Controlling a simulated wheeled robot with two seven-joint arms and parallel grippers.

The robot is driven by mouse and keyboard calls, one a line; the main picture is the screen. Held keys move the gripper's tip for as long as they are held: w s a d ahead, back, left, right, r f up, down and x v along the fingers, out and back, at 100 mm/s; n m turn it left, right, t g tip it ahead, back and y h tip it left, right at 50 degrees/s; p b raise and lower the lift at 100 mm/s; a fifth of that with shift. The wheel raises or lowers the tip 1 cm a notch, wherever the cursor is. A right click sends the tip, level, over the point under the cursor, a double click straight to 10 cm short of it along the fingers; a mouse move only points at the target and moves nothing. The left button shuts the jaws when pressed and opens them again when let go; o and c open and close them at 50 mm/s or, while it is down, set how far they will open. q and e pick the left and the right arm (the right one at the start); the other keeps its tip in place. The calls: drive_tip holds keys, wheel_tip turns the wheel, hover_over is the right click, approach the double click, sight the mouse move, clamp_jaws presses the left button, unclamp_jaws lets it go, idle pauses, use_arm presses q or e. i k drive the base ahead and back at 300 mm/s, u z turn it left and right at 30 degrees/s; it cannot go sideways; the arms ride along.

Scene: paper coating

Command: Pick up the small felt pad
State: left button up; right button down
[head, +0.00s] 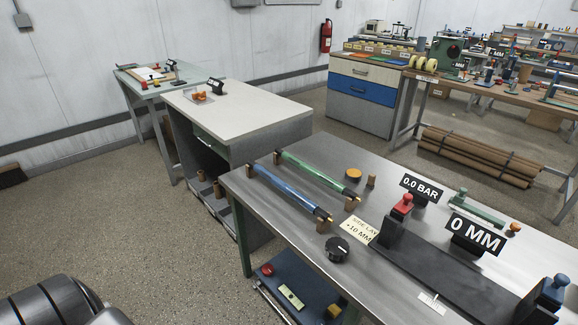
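I cannot clearly pick out a small felt pad. A small round orange-yellow piece (354,174) lies on the near grey metal table (300,172), beside a short brown cylinder (371,181); I cannot tell what it is made of. Small orange pieces (200,95) lie on a clear tray on the pale-topped cabinet (240,108), too small to make out. Neither of my grippers shows in the head view. A dark rounded part at the lower left looks like my own body.
On the near table, a blue roller (288,190) and a green roller (318,174) rest on brown supports. A black knob (337,249), a "0.0 BAR" sign (421,188) and a "0 MM" sign (475,234) stand there. The speckled floor (130,225) at left is clear.

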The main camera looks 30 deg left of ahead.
sight(370, 185)
drive_tip(key=u, duration=0.55)
drive_tip(key=k, duration=0.65)
drive_tip(key=u, duration=1.35)
drive_tip(key=i, duration=1.35)
drive_tip(key=z, duration=0.7)
drive_tip(key=i, duration=0.4)
drive_tip(key=z, duration=0.5)
